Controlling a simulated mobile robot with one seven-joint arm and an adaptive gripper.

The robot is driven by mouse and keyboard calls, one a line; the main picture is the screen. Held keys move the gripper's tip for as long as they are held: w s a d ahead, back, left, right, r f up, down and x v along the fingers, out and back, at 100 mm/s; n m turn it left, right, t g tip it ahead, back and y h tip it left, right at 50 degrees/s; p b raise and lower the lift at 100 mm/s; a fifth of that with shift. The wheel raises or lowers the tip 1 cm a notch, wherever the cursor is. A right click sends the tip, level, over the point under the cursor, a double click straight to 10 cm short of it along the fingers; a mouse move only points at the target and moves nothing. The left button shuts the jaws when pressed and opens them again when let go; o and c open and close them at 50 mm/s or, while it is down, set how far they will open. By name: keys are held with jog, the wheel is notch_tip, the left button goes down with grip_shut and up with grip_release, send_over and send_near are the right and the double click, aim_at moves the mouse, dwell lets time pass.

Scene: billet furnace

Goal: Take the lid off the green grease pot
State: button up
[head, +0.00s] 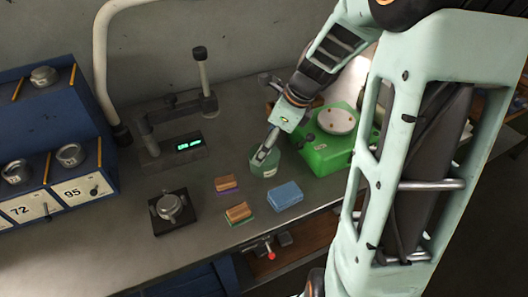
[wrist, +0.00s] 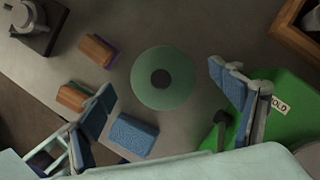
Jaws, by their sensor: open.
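The green grease pot (head: 264,164) stands upright on the grey bench in the head view, with a pale label on its side. In the wrist view I look down on its round green lid (wrist: 178,95) with a dark round knob (wrist: 160,79) at its middle; the lid sits on the pot. My gripper (head: 265,152) is over the pot in the head view and hides part of its top. In the wrist view my gripper (wrist: 162,79) is open, one finger at each side of the lid, with nothing held. How high the fingertips are above the lid is unclear.
A green box (head: 321,154) with a round pale plate stands close right of the pot. A blue block (head: 285,196) and two wooden-backed brushes (head: 238,213) (head: 227,184) lie in front and left. A measuring stand (head: 180,145) is further left; bench between is clear.

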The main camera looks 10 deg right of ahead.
jog(key=shift+x, duration=0.95)
jog(key=shift+c, duration=0.4)
